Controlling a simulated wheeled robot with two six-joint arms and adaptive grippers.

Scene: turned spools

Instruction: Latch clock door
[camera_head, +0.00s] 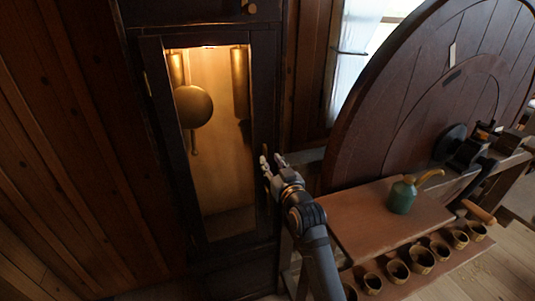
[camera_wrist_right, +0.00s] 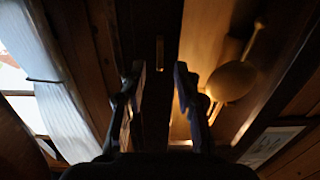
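The tall dark clock case has a narrow door (camera_head: 263,100) around a lit opening. Inside are a round brass pendulum bob (camera_head: 193,106) and brass weights (camera_head: 240,82). The door looks shut or nearly so; I cannot tell if it is flush. My right gripper (camera_head: 272,162) is open and empty at the door's right edge. In the right wrist view its two fingers (camera_wrist_right: 159,70) stand apart, pointing at the dark frame. A small upright brass-coloured piece (camera_wrist_right: 159,52), perhaps the latch, shows between them. The bob (camera_wrist_right: 231,81) shows at right. My left gripper is not in view.
A large round wooden wheel (camera_head: 420,100) stands right of the clock. A bench (camera_head: 370,225) with a green oil can (camera_head: 402,195) lies beside my right arm. Several small cups (camera_head: 421,260) sit on a lower shelf. A wood-panelled wall (camera_head: 70,130) is at left.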

